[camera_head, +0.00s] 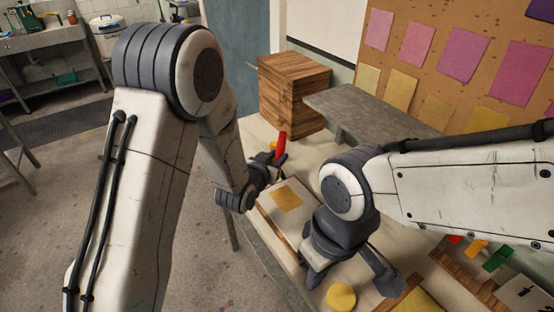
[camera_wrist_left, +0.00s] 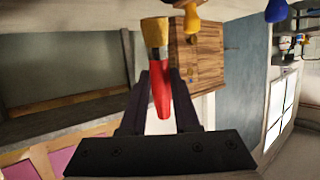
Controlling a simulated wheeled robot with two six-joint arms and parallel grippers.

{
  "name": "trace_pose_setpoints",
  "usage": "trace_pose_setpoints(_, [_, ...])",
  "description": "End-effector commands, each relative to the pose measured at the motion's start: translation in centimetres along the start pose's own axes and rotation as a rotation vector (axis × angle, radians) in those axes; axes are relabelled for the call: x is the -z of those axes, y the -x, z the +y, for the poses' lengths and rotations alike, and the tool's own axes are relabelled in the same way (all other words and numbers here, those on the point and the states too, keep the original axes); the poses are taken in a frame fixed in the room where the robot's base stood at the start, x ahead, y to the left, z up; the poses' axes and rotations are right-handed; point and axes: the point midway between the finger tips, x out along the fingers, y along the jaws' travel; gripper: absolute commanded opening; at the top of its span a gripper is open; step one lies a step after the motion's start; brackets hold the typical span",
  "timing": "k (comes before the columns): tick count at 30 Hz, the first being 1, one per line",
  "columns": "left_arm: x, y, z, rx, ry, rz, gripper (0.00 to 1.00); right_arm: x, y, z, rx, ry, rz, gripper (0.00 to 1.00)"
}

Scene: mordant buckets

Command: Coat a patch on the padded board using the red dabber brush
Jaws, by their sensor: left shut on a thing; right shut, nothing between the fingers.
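The red dabber brush (camera_head: 281,143) is in my left gripper (camera_head: 274,161), held above the far end of the worktable. In the left wrist view its red handle (camera_wrist_left: 160,88) sits between the fingers of my left gripper (camera_wrist_left: 159,110), with the yellowish head pointing up in the picture. The pale padded board (camera_head: 302,218) lies on the table, nearer than the left gripper, with an orange-yellow patch (camera_head: 287,197) on it. The brush appears apart from the board. My right gripper (camera_head: 350,276) is shut and empty at the near side of the board; the right arm hides part of the board.
A yellow round object (camera_head: 341,297) is close to the right gripper. A wooden box (camera_head: 293,92) and a grey raised shelf (camera_head: 370,112) stand at the back. Coloured pieces (camera_head: 496,258) lie at the right, beneath my right arm. A pinboard with coloured sheets (camera_head: 461,59) is behind.

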Motion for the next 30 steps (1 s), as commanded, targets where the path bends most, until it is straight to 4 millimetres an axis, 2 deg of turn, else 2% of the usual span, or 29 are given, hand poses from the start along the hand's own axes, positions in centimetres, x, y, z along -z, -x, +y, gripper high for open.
trace_pose_setpoints(1, [0.5, 0.2, 0.0, 0.0, 0.0, 0.0, 0.0, 0.0, 0.4, 0.0, 0.0, 0.0, 0.0, 0.0])
trace_pose_setpoints(11, [0.5, 0.2, 0.0, 0.0, 0.0, 0.0, 0.0, 0.0, 0.4, 0.0, 0.0, 0.0, 0.0, 0.0])
trace_pose_setpoints(22, [3.2, 1.1, -0.1, 0.0, 0.0, 0.001, 0.0, 0.1, 2.0, -0.1, 0.0, 0.0, 0.0, 0.0])
trace_pose_setpoints(30, [3.2, 1.2, -0.1, 0.0, 0.0, 0.0, 0.0, 0.1, 2.0, -0.1, 0.0, 0.0, 0.0, 0.0])
